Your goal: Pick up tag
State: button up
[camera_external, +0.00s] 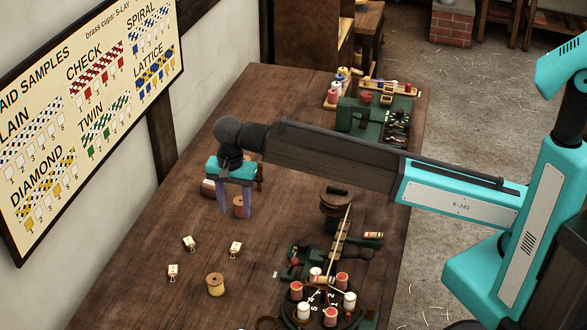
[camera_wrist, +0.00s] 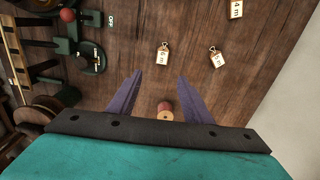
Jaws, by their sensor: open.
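Three small pale tags with numbers and string loops lie flat and apart on the wooden table. In the external view they are the upper tag (camera_external: 189,243), the right tag (camera_external: 235,249) and the lower left tag (camera_external: 173,272). In the wrist view one tag (camera_wrist: 162,55) lies just beyond the fingertips, another tag (camera_wrist: 217,59) to its right, and a third (camera_wrist: 236,9) near the top edge. My gripper (camera_external: 235,212) points down over the table with its purple fingers apart. In the wrist view my gripper (camera_wrist: 160,76) holds nothing. The tags' small print is hard to read.
A ring of bobbins (camera_external: 331,316) and green metal fittings (camera_external: 372,118) fill the table's right side.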

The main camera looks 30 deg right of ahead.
jog(key=p, duration=0.2)
send_over(237, 245)
jog(key=shift+d+f, duration=0.2)
jog(key=shift+f, duration=4)
jog(key=shift+w+a+f+p, duration=0.15)
jog(key=shift+f+p, duration=0.45)
jog(key=shift+f, duration=0.55)
jog(key=shift+f+p, duration=0.3)
jog(key=shift+f, duration=1.15)
jog(key=shift+c, duration=0.2)
jog(key=c, duration=1.1)
